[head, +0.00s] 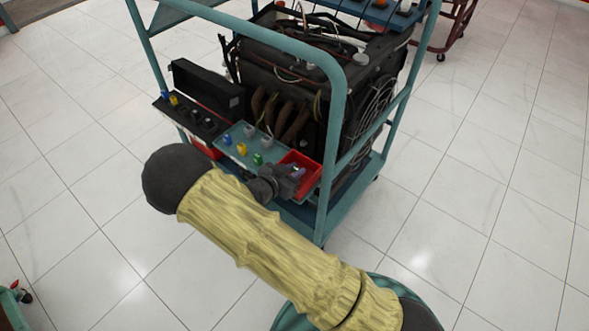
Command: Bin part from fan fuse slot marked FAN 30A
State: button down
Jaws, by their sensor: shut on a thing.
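A black fuse box (190,117) with its lid (207,88) raised sits on the left side of the engine trainer. A blue fuse (164,95) and a yellow fuse (174,100) stand at its left end; darker parts sit further right. Slot markings are too small to read. My gripper (296,171) is at the red bin (312,163), at the right end of the teal tray. It is shut on a small part, mostly hidden by the fingers; its kind is unclear. I cannot tell whether the part is inside the bin or above it.
The teal tray (229,133) holds several small blue, yellow, green and grey parts left of my gripper. The teal frame post (327,185) stands close to the right of the bin. The engine (300,75) with hoses and cables is behind.

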jog(key=shift+f, duration=0.35)
dwell(0.9)
jog(key=c, duration=1.2)
grip_release()
jog(key=shift+s+f, duration=0.1)
jog(key=shift+w+r+p, duration=0.2)
jog(key=shift+r+p, duration=1.9)
jog(key=shift+r, duration=0.45)
jog(key=shift+s+r+p, duration=0.15)
jog(key=shift+r+p, duration=0.85)
jog(key=shift+r, duration=0.15)
jog(key=shift+f, duration=0.1)
